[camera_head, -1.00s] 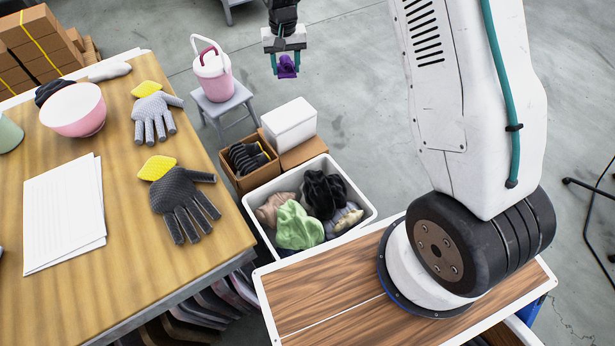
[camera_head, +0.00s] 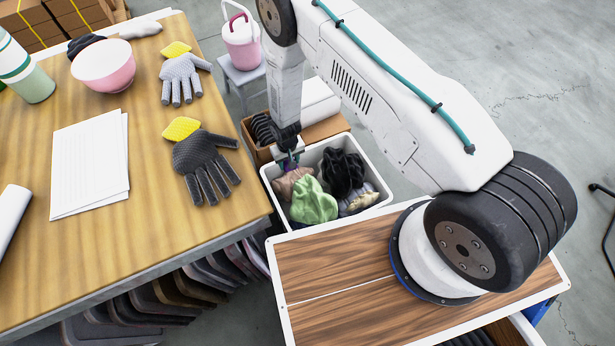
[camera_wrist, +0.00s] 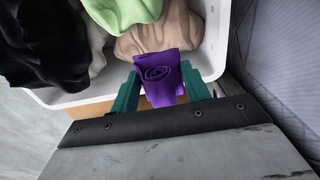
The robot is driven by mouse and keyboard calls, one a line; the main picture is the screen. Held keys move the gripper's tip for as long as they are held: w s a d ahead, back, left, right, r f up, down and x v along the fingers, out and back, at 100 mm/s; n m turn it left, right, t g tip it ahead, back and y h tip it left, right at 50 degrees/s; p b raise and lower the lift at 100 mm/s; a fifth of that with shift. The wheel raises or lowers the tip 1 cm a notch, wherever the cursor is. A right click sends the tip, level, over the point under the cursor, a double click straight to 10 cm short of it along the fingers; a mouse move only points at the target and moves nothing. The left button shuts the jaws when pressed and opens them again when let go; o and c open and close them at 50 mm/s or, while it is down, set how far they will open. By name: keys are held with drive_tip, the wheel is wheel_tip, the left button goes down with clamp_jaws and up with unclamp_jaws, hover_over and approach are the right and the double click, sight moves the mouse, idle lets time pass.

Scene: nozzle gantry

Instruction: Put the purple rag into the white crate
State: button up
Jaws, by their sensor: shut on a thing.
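The white crate (camera_head: 381,199) stands on the floor between the work table and my base, with several crumpled cloths inside. My gripper (camera_head: 288,163) is over the crate's far left part. In the wrist view my gripper (camera_wrist: 156,92) has its teal fingers shut on the rolled purple rag (camera_wrist: 158,73). The rag's far end overlaps the beige cloth (camera_wrist: 160,30) in the crate, and its near end lies over the rim. I cannot tell whether it touches the cloth. In the head view only a sliver of the rag shows.
A green cloth (camera_head: 313,203) and a black cloth (camera_head: 342,172) lie in the crate. A cardboard box (camera_head: 251,140) stands just behind it. The wooden table (camera_head: 150,225) with gloves is close on the left. A pink bucket (camera_head: 242,45) stands on a stool farther back.

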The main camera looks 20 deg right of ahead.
sight(291, 175)
wheel_tip(291, 175, down, 7)
drive_tip(key=shift+f, duration=0.2)
drive_tip(key=shift+f, duration=0.1)
drive_tip(key=o, duration=1.1)
wheel_tip(291, 175, up, 12)
drive_tip(key=shift+r, duration=0.2)
